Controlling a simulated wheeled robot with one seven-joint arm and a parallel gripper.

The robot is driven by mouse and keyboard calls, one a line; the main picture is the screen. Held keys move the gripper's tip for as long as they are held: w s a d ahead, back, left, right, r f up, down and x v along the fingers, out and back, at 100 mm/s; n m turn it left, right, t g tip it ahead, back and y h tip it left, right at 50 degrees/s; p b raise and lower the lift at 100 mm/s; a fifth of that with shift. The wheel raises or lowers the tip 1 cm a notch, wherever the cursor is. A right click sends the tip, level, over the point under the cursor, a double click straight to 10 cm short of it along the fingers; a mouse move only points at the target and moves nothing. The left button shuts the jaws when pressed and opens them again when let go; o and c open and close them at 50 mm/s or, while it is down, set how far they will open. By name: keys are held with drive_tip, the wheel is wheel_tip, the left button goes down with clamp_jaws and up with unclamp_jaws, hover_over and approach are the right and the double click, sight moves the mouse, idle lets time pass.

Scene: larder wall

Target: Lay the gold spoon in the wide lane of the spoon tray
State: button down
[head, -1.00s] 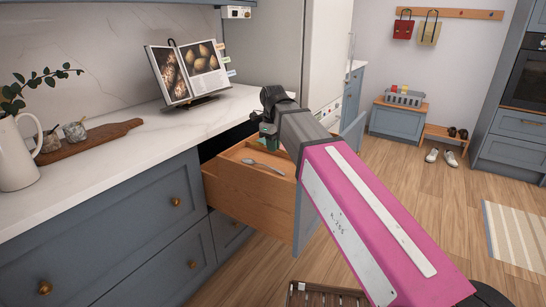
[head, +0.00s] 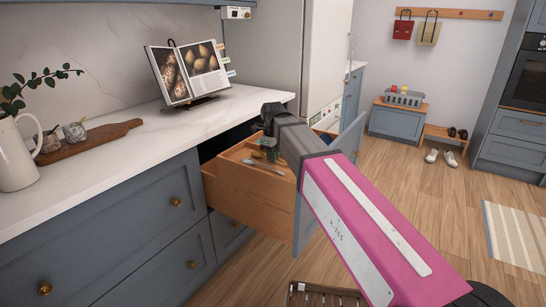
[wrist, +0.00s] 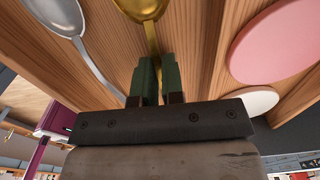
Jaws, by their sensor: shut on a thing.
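My gripper (wrist: 157,75) has its green fingers shut on the handle of the gold spoon (wrist: 152,38). The spoon's bowl points away from the fingers, toward the top of the wrist view. In the head view the gold spoon (head: 257,155) is a small yellow patch below my gripper (head: 267,148), over the open drawer. The wooden spoon tray (wrist: 110,45) is under it; I cannot tell whether the spoon touches it. A silver spoon (wrist: 72,18) lies to the left of the gold one in the wrist view. My arm hides the drawer's right part.
A pink disc (wrist: 280,40) and a white disc (wrist: 250,101) are at right in the wrist view. The wooden drawer (head: 250,203) stands out below the white counter (head: 190,122). A cookbook (head: 190,75) stands on the counter. The floor at right is mostly clear.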

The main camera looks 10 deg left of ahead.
drive_tip(key=shift+f, duration=0.15)
drive_tip(key=c, duration=1.2)
unclamp_jaws()
drive_tip(key=shift+c, duration=0.2)
wheel_tip(320, 180, up, 12)
drive_tip(key=shift+r, duration=0.2)
